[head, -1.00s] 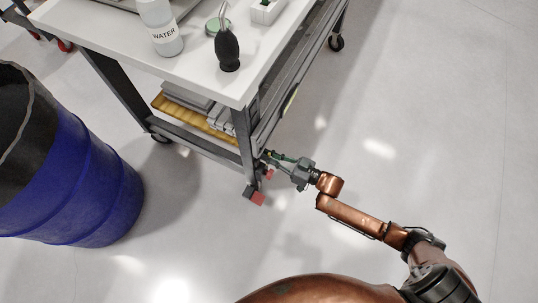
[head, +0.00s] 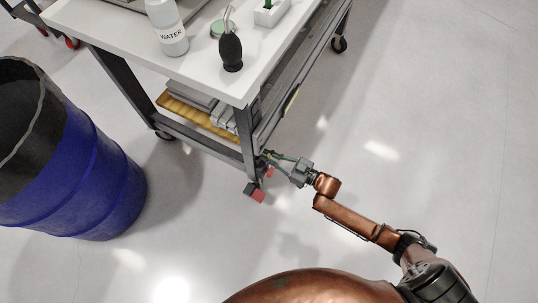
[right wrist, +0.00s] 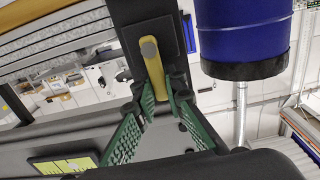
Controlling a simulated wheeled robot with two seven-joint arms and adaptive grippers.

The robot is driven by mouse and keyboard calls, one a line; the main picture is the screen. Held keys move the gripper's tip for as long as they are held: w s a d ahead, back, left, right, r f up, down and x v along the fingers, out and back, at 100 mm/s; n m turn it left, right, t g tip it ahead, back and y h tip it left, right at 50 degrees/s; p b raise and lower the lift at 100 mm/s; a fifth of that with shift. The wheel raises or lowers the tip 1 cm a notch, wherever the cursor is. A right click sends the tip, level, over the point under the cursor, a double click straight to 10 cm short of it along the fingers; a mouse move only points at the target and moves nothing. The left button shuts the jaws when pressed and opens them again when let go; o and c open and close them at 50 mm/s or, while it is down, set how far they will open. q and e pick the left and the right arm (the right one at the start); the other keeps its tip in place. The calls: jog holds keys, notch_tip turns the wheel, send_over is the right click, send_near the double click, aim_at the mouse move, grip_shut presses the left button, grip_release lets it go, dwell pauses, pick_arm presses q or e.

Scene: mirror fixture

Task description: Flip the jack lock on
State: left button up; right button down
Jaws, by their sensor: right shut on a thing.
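The jack lock is a yellow lever (right wrist: 154,72) with a round grey pivot at its upper end, mounted on a dark part of the cart frame in the right wrist view. It hangs down and slightly to the right there. My right gripper (right wrist: 161,102), with green ribbed fingers, is shut on the lever's lower end. In the head view my right gripper (head: 272,157) is at the cart's near corner leg, where the lever is too small to make out. My left gripper is out of view.
Red pedals (head: 257,196) show by the near leg's foot. A blue barrel (head: 85,185) stands at left. The floor at right is clear.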

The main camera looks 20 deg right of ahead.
jog(key=c, duration=2)
grip_release()
jog(key=shift+o, duration=0.2)
jog(key=v, duration=1.2)
